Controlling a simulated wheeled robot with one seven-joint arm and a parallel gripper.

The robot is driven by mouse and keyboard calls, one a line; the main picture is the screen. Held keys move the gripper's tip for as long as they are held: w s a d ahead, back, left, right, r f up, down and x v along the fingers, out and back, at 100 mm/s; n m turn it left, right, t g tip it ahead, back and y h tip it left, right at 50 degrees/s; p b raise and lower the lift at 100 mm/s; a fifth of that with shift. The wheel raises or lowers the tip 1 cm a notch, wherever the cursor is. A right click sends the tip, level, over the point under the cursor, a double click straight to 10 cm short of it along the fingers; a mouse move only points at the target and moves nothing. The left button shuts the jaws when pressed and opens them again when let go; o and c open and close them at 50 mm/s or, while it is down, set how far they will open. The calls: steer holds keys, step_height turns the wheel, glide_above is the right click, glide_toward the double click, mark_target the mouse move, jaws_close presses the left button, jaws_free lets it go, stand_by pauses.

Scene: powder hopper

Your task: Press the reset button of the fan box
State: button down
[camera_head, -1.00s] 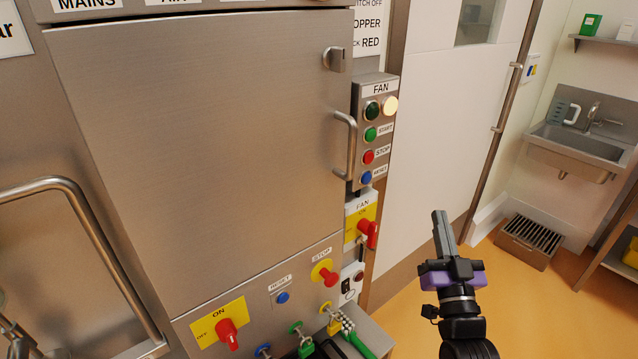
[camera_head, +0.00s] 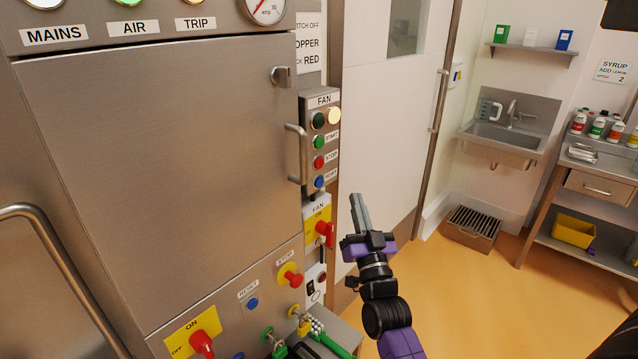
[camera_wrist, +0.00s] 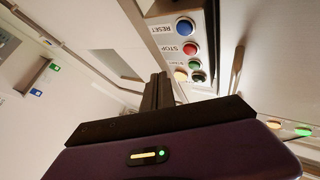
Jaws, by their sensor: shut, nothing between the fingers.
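The fan box (camera_head: 308,150) is a narrow grey panel labelled FAN, right of the large steel door. Its blue reset button (camera_head: 319,182) is lowest, below the red stop button (camera_head: 319,162) and green start button (camera_head: 319,142). A dark green lamp and a lit pale lamp sit at the top. My gripper (camera_head: 357,198) is shut and empty, pointing up, right of the reset button and apart from it. In the wrist view, the reset button (camera_wrist: 185,27) lies beyond and slightly right of my fingertips (camera_wrist: 158,78), its RESET label beside it.
A red fan switch (camera_head: 324,230) on a yellow plate is below the box. A door handle (camera_head: 297,155) stands out left of it. Another blue reset button (camera_head: 252,303) is on the lower panel near a red stop knob (camera_head: 292,278). A sink (camera_head: 503,140) is far right.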

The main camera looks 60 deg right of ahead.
steer(key=w+d+p, duration=0.1)
steer(key=w, duration=0.6)
steer(key=shift+w+d, duration=0.2)
steer(key=shift+d, duration=0.2)
steer(key=shift+w, duration=0.1)
stand_by(1.6)
steer(key=shift+w+d, duration=0.1)
steer(key=shift+w, duration=0.2)
steer(key=shift+w+d, duration=0.1)
steer(key=shift+w, duration=0.3)
stand_by(0.7)
steer(key=shift+s, duration=0.2)
steer(key=shift+s+a, duration=0.2)
steer(key=shift+s, duration=0.4)
steer(key=shift+s+a+b, duration=0.1)
steer(key=shift+s+a, duration=0.1)
steer(key=shift+s, duration=0.6)
steer(key=shift+s+a+b, duration=0.1)
steer(key=shift+s+a, duration=0.1)
steer(key=shift+s, duration=0.65)
steer(key=shift+s+a+b, duration=0.1)
steer(key=shift+s+a, duration=0.1)
steer(key=shift+s, duration=0.6)
